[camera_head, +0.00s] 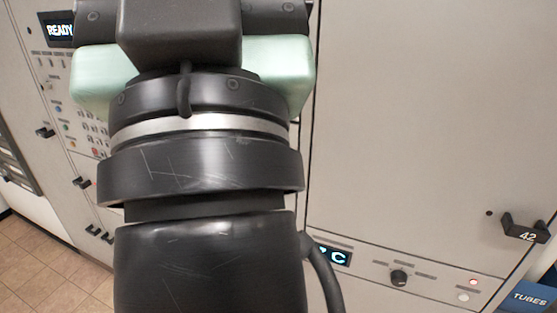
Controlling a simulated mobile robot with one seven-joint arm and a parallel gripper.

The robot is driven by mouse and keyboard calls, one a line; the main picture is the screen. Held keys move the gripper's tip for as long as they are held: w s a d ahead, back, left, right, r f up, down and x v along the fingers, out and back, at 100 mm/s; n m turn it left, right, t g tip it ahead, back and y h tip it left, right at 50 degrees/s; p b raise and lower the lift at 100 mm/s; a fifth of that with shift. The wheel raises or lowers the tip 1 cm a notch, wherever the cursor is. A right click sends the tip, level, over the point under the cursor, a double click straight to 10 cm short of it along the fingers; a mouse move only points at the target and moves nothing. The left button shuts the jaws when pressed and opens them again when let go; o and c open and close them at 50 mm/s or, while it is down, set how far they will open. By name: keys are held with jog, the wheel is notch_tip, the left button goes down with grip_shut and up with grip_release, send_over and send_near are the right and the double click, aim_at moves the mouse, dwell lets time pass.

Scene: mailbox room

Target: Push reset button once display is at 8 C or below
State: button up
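The small black display (338,257) sits low on the grey cabinet panel, just right of my arm. Only the end of its cyan text, "C" with a mark before it, shows; my arm hides the number. My black and pale green arm fills the left middle of the view; my gripper's fingertips do not show.
A black handle marked 42 (525,234) sticks out at the right. At the left, a cabinet has a READY display (60,30), several small buttons and black handles. Tiled floor (40,270) shows lower left.

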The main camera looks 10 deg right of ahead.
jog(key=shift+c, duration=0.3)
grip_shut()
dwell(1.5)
